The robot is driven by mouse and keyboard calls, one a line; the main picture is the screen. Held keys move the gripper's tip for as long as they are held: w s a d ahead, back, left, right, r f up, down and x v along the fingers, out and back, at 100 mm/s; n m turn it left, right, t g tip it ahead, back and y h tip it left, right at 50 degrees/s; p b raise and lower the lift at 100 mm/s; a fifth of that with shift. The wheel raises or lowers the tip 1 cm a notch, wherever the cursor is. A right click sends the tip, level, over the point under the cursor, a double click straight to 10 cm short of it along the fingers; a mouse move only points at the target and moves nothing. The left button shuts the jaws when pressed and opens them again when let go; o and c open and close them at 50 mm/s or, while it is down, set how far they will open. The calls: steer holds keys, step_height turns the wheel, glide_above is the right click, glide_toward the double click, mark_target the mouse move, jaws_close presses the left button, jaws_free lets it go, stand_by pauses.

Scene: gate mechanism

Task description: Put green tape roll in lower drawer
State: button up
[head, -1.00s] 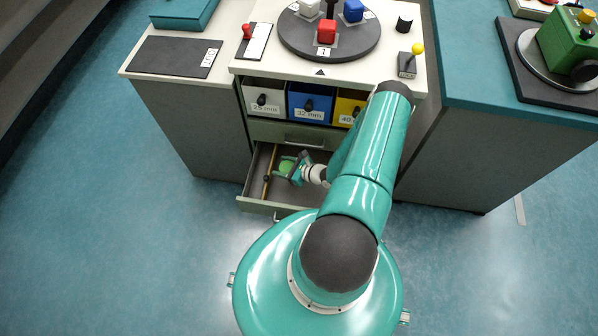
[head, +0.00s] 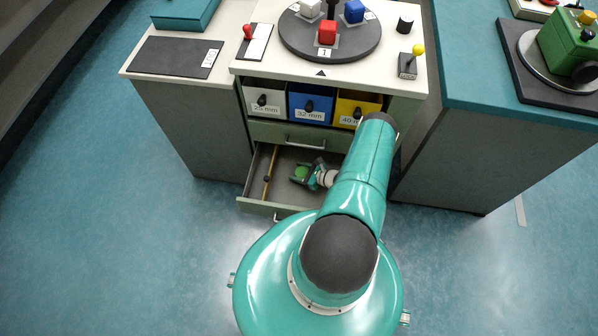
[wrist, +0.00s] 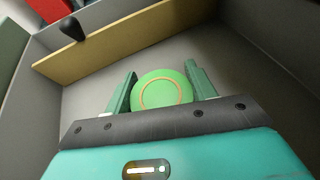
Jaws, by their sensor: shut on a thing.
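The green tape roll (wrist: 161,91) is a flat green disc with an orange ring, held between the two green fingers of my gripper (wrist: 161,88) in the wrist view. In the head view the roll (head: 301,172) and my gripper (head: 303,174) are over the open lower drawer (head: 257,206), within its walls. The drawer's grey floor (wrist: 85,94) shows around the fingers in the wrist view. I cannot tell whether the roll touches the floor. My arm hides the drawer's right part.
A tan divider (wrist: 110,45) runs along the drawer's left side. Above are a shut drawer (head: 305,143) and white, blue and yellow bins (head: 310,104). The countertop holds a dark turntable (head: 345,48) with coloured blocks. The drawer floor left of my gripper is clear.

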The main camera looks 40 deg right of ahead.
steer(key=o, duration=1)
steer(key=shift+f, duration=0.15)
steer(key=shift+s+r, duration=0.15)
steer(key=shift+r, duration=0.1)
steer(key=v, duration=1.1)
steer(key=shift+s+d+r, duration=0.1)
steer(key=shift+s, duration=0.2)
